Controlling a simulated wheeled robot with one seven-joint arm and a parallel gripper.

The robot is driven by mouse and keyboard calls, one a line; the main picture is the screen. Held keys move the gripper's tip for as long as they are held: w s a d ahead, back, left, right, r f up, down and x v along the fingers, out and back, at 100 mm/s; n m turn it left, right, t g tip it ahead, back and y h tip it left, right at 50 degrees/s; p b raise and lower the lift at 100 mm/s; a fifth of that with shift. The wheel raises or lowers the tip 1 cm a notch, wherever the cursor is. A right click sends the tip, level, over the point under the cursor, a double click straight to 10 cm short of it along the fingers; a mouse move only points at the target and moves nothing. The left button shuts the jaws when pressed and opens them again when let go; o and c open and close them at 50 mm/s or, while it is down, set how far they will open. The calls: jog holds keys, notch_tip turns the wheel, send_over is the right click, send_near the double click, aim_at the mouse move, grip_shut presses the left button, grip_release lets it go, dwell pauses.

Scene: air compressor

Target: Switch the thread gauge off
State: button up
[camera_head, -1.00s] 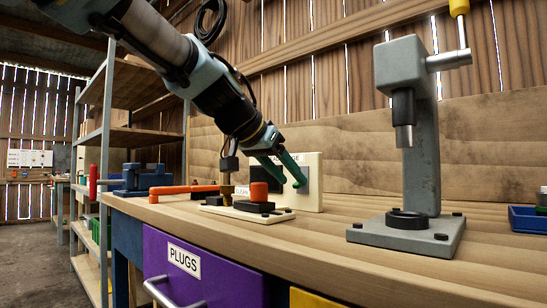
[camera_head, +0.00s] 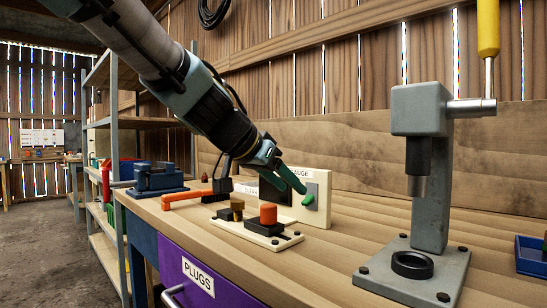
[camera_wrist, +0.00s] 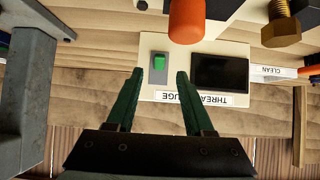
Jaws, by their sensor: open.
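The thread gauge is a cream panel (camera_head: 322,182) standing on the bench against the back wall. In the wrist view the gauge (camera_wrist: 225,50) appears upside down, with a dark screen (camera_wrist: 220,72), a label and a grey plate bearing a green switch (camera_wrist: 159,62). The green switch also shows in the head view (camera_head: 308,199). My gripper (camera_head: 300,187) has green fingers and is at the panel's front. In the wrist view my gripper (camera_wrist: 160,75) is open and empty, its fingertips on either side of the switch plate. I cannot tell whether they touch the panel.
A cream fixture plate (camera_head: 285,240) with an orange-capped post (camera_head: 268,214) and a brass bolt (camera_head: 237,206) sits in front of the gauge. A grey press (camera_head: 432,180) stands at right. An orange-handled tool (camera_head: 180,198) and blue vise (camera_head: 158,178) are at left.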

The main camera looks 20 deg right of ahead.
jog(key=shift+p+v, duration=1.1)
jog(key=shift+p, duration=1.5)
jog(key=p+v, duration=0.2)
jog(key=p, duration=0.2)
jog(key=shift+s+a, duration=0.1)
jog(key=shift+a, duration=0.05)
